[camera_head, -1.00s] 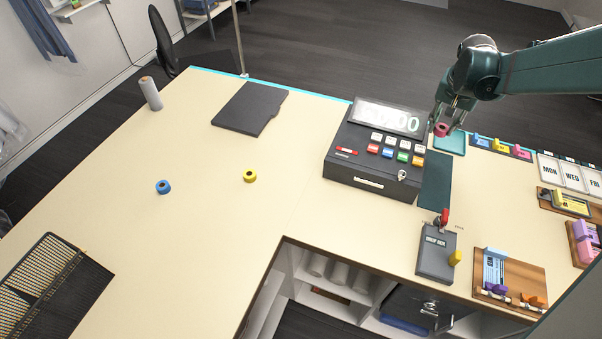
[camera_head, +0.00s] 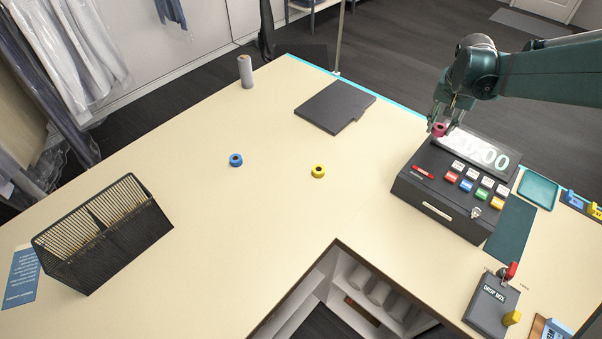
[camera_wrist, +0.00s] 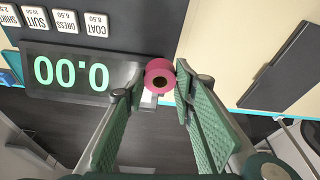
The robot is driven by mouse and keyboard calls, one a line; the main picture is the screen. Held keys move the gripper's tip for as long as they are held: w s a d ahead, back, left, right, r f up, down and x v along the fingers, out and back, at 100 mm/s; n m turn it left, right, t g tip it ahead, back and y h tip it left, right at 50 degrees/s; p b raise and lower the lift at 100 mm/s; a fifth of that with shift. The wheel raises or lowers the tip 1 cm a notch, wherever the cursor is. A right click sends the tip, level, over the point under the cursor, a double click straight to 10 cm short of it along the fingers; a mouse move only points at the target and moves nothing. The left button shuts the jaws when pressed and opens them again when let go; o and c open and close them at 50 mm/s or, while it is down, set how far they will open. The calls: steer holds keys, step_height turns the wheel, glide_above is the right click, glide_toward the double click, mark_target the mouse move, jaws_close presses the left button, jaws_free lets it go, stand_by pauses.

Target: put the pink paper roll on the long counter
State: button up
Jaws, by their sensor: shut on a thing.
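The roll is above the register's far left corner, apart from the counter surface. The long counter (camera_head: 300,220) is cream-coloured and runs across the view. A blue roll (camera_head: 236,160) and a yellow roll (camera_head: 318,171) rest on it.
The black cash register (camera_head: 445,195) stands close below my gripper. A dark flat folder-like slab (camera_head: 335,107), a grey-white upright roll (camera_head: 245,71) and a black wire rack (camera_head: 103,235) also occupy the counter. Much of the counter around the blue and yellow rolls is bare.

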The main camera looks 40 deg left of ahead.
steer(key=s+a+n, duration=0.2)
steer(key=s+a, duration=0.4)
steer(key=a, duration=0.6)
steer(key=s+a+n+y, duration=0.1)
steer(key=s+a, duration=0.4)
steer(key=a, duration=0.7)
steer(key=s+a+n, duration=0.2)
steer(key=s+a, duration=0.4)
steer(key=a, duration=0.7)
steer(key=shift+s+d+f+b, duration=0.1)
steer(key=shift+f+b, duration=0.1)
steer(key=shift+f, duration=1.3)
steer(key=shift+d+f+b, duration=0.1)
steer(key=shift+f+b, duration=0.1)
steer(key=shift+f, duration=1.25)
steer(key=shift+f, duration=3.15)
steer(key=shift+f, duration=1.85)
steer(key=shift+f, duration=0.15)
